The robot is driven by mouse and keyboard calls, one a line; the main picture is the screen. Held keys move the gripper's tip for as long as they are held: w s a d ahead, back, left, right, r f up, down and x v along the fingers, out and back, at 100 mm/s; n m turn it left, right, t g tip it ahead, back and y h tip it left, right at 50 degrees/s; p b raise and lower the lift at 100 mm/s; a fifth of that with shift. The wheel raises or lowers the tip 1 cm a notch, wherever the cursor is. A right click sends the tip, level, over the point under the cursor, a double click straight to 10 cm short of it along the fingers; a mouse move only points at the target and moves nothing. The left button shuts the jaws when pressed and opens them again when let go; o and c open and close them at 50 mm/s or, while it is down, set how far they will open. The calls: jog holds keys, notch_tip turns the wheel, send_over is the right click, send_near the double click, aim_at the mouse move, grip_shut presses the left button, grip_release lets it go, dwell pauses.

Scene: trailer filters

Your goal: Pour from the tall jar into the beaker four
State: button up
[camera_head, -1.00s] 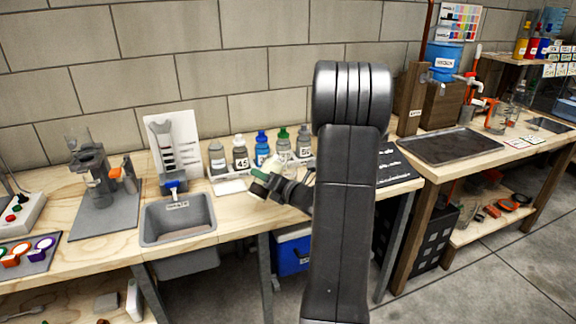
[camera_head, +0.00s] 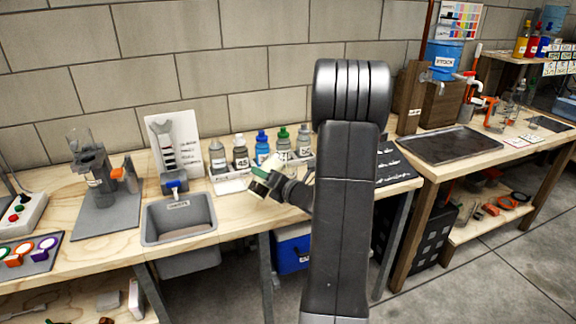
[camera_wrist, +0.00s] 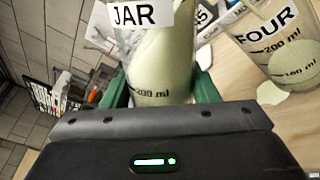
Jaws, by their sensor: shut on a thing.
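My gripper (camera_wrist: 160,92) has green fingers shut around the tall jar (camera_wrist: 165,55), which is clear, labelled JAR and holds pale greenish liquid. The jar's upper part is cut off by the picture's top edge. The beaker four (camera_wrist: 268,48) stands on the bench to the right of the jar in the wrist view, apart from it. It is labelled FOUR and holds pale liquid near its 100 ml mark. The jar leans relative to the beaker. In the head view my gripper (camera_head: 264,181) is above the bench's front edge; the jar and beaker are hard to tell apart there.
Several labelled bottles (camera_head: 262,146) stand at the back of the bench. A grey basin (camera_head: 178,222) is to the left. A pale round patch (camera_wrist: 272,93) lies near the beaker; I cannot tell what it is. A dark tray (camera_head: 448,146) is on the right bench.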

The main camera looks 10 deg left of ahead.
aim_at(262, 192)
jog(key=shift+s+r+m+p, duration=0.1)
jog(key=shift+r+m+p, duration=0.3)
jog(key=shift+p, duration=0.5)
dwell(0.4)
jog(key=shift+a+f+m+p, duration=0.1)
jog(key=shift+m+p, duration=0.7)
jog(key=shift+p, duration=0.15)
jog(key=shift+c, duration=0.2)
dwell(1.5)
